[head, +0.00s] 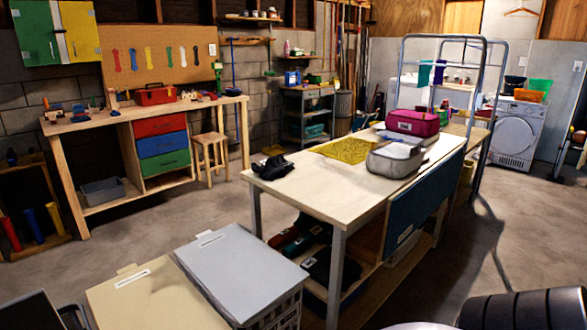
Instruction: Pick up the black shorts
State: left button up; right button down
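A crumpled piece of black cloth, which looks like the black shorts (273,166), lies at the left end of the long wooden-topped table (300,190). It lies apart from the other things on the tabletop. Its exact shape is hard to make out at this size. More dark folded cloth (325,265) lies on the shelf under the same table, partly hidden by the table leg. Neither my left nor my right gripper can be made out in the head view.
A yellow cloth (345,149), a grey bag (395,158) and a pink bag (412,122) are on the table. A grey-lidded bin (240,270) and a beige-lidded bin (140,300) stand in front. Open floor lies between the table and the workbench (150,112).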

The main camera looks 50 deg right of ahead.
aim_at(277, 166)
jog(key=z, duration=1.55)
jog(key=i+l+z, duration=0.2)
jog(key=i, duration=0.25)
jog(key=k+j, duration=0.05)
jog(key=j, duration=0.05)
